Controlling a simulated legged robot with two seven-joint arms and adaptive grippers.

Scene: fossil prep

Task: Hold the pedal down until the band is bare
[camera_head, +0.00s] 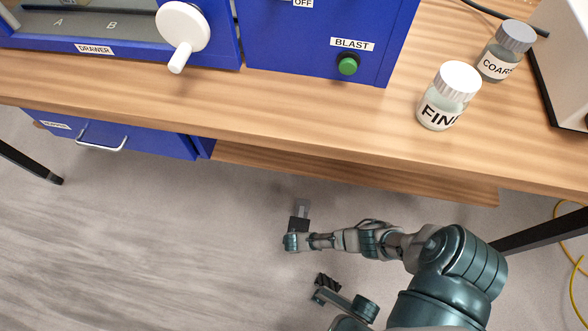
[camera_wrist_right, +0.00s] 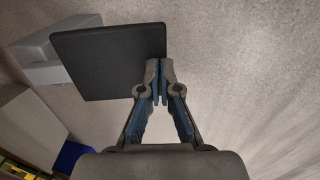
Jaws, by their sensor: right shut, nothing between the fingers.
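The pedal is a flat dark plate (camera_head: 298,224) on a grey base (camera_head: 302,207), on the floor in front of the bench. In the right wrist view the dark plate (camera_wrist_right: 105,62) fills the upper left, with the grey base (camera_wrist_right: 62,55) behind it. My right gripper (camera_wrist_right: 160,66) is shut and empty, its fingertips at the plate's lower right edge in the picture. I cannot tell whether they touch it or whether the pedal is pressed. In the head view my right wrist is beside the pedal and the fingers are hidden.
A blue cabinet (camera_head: 280,45) with a green BLAST lamp (camera_head: 347,65) and a white knob (camera_head: 183,27) stands on the wooden bench (camera_head: 270,105). A FINE jar (camera_head: 437,112) and a COARSE jar (camera_head: 497,65) stand right. A wooden shelf (camera_head: 350,172) lies under the bench. Left floor is clear.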

